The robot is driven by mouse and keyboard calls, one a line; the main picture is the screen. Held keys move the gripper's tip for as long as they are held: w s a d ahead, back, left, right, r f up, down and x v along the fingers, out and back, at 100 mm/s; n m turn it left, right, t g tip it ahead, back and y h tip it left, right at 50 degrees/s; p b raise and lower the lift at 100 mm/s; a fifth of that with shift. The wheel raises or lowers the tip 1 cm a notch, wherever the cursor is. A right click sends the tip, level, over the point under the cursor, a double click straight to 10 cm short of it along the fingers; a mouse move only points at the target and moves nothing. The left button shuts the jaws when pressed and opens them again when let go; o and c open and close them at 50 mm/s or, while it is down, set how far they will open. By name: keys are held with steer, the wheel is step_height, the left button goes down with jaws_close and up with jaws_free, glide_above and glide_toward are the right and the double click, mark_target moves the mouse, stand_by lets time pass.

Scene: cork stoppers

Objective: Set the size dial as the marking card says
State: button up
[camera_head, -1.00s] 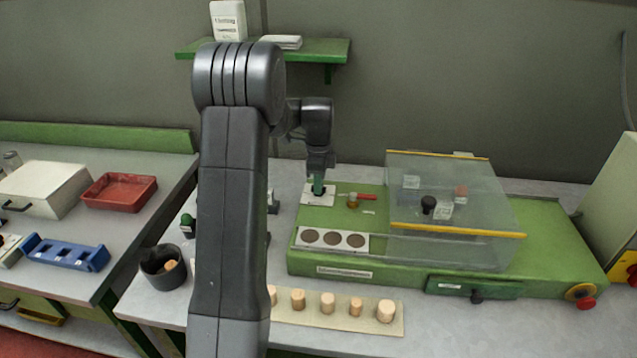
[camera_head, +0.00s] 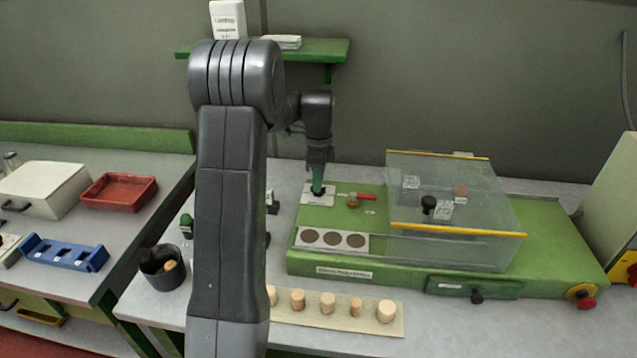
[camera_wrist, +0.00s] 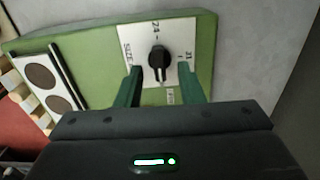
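The size dial is a black knob (camera_wrist: 160,60) on a white plate (camera_wrist: 184,30) lettered SIZE, with 24 at the top and 21 at the right in the wrist view. A third mark below is partly hidden, and I cannot tell for sure where the knob points. The plate also shows in the head view (camera_head: 308,199) at the green machine's back left corner. My gripper (camera_wrist: 160,74) is open, its green fingers apart to either side of the lower knob, with nothing held. In the head view my gripper (camera_head: 318,188) is above the plate. I cannot pick out the marking card for sure.
A clear cover (camera_head: 450,180) with yellow edges stands on the green machine (camera_head: 330,262). Three dark round places sit in a white strip (camera_head: 301,247). A red-handled tool (camera_head: 364,196) lies near the dial. Several corks stand on a board (camera_head: 397,329) in front.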

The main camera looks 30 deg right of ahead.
step_height(320, 180, up, 12)
steer(key=shift+b, duration=0.35)
step_height(320, 180, down, 14)
steer(key=shift+r+p, duration=0.1)
steer(key=shift+p, duration=0.45)
steer(key=shift+r, duration=0.15)
stand_by(0.3)
